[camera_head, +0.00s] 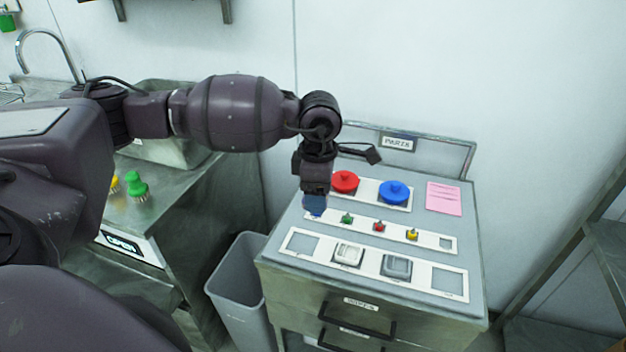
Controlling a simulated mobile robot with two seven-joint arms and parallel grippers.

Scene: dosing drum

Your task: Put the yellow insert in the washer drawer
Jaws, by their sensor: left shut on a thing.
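My left gripper (314,196) is over the left part of the grey parts cabinet top (300,215). It is shut on a small dark-blue piece (315,207), mostly hidden by the jaws; I cannot tell whether it touches the panel below. A small yellow piece (412,234) sits in a white strip with a green piece (347,218) and a red piece (379,227). I cannot tell which thing is the yellow insert. A counter unit with a dark display (122,243) stands at the left; no washer drawer is clearly identifiable. My right gripper is not in view.
A red knobbed disc (344,181) and a blue one (394,192) sit at the back, beside a pink note (444,198). The front strip holds a white box (348,254) and a grey box (397,266) between empty squares. A grey bin (235,290) stands between counter and cabinet.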

